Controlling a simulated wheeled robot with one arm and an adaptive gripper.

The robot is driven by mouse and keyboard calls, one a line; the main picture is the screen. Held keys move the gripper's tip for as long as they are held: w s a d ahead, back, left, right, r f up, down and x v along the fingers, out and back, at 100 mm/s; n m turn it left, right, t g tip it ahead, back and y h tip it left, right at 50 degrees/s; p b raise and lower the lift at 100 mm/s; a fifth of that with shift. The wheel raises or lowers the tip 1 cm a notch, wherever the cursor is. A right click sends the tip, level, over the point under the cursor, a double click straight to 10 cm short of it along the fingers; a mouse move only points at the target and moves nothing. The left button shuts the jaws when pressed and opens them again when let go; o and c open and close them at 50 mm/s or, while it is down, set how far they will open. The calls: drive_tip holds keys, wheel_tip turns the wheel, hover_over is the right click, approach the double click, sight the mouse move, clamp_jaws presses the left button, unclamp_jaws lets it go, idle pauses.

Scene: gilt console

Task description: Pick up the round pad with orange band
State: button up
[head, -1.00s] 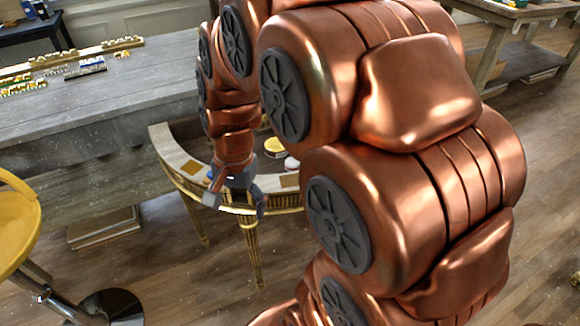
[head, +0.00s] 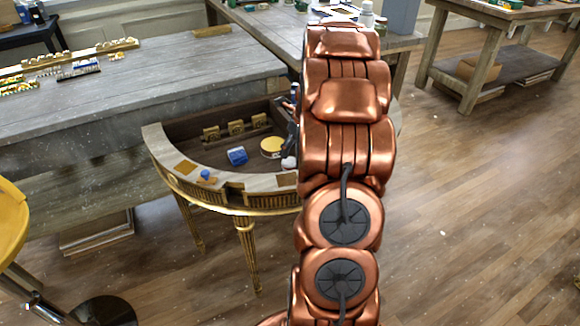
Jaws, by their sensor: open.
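A round pad (head: 272,146) with a yellow-orange edge lies inside the half-round gilt console (head: 158,146), right of its middle. My gripper (head: 291,140) is just right of the pad, small and mostly hidden behind my copper arm. Its dark fingers are open, and I see nothing held in them. I cannot tell whether a finger touches the pad. A pale rounded thing (head: 289,162) shows just below the gripper, partly covered by the arm.
A blue block (head: 237,156) lies left of the pad. A small blue piece (head: 205,174) sits on the console's front rim. Gold ornaments (head: 236,127) stand along the back. A long grey table (head: 150,90) adjoins the console. Open floor lies to the right.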

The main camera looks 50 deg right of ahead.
sight(290, 161)
drive_tip(key=shift+d+f, duration=0.3)
drive_tip(key=shift+f, duration=0.05)
drive_tip(key=shift+w+f, duration=0.1)
drive_tip(key=shift+f, duration=0.2)
drive_tip(key=shift+p+x, duration=0.7)
drive_tip(key=shift+x, duration=2.7)
drive_tip(key=shift+a, duration=0.2)
drive_tip(key=shift+c, duration=0.4)
drive_tip(key=c, duration=0.9)
drive_tip(key=shift+c, duration=0.2)
drive_tip(key=shift+r, duration=0.1)
wheel_tip(290, 161, up, 10)
drive_tip(key=shift+f+b, duration=0.1)
drive_tip(key=shift+b, duration=0.55)
